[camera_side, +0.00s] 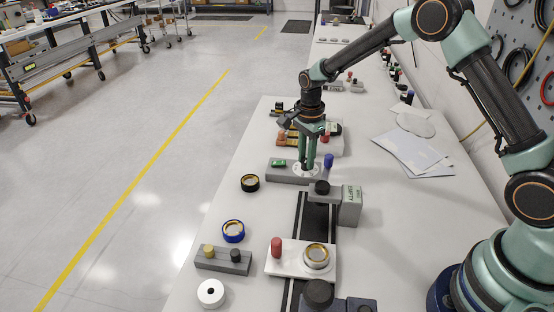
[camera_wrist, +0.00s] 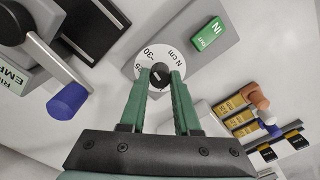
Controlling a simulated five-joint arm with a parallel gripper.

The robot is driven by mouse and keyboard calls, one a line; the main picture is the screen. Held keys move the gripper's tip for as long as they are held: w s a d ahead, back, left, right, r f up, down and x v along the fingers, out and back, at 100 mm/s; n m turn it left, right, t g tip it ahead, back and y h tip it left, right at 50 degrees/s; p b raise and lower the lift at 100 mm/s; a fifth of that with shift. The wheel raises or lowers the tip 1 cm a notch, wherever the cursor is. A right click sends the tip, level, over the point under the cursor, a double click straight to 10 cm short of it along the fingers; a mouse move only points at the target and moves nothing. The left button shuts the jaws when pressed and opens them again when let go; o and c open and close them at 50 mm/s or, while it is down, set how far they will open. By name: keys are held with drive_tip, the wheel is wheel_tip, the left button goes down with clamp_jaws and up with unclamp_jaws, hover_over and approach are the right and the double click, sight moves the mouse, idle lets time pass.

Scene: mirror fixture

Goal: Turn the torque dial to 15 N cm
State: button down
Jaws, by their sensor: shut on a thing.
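The torque dial is a round white disc (camera_side: 301,174) on a grey box (camera_side: 284,177), and the disc also shows in the wrist view (camera_wrist: 140,66). Its face reads "N cm" with "30" and what looks like "25" on the left side. A dark knob (camera_wrist: 159,74) stands at its centre. My gripper (camera_side: 306,167) points down over the dial, and its green fingers (camera_wrist: 160,80) are shut on the knob from both sides. The fingers and palm hide the near part of the scale, so I cannot read a pointer setting.
A crank with a blue handle (camera_wrist: 68,100) sits close left of the dial in the wrist view. A grey block (camera_side: 350,207) labelled "EMPTY" and a white plate (camera_side: 285,262) stand nearer the side camera. Coloured blocks (camera_wrist: 242,122) lie right of my fingers.

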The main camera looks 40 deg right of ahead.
drive_tip(key=n, duration=0.3)
drive_tip(key=shift+n, duration=0.4)
drive_tip(key=n, duration=0.4)
drive_tip(key=shift+n, duration=0.3)
drive_tip(key=n, duration=0.8)
drive_tip(key=shift+r, duration=0.1)
drive_tip(key=n, duration=1.3)
drive_tip(key=shift+n, duration=0.3)
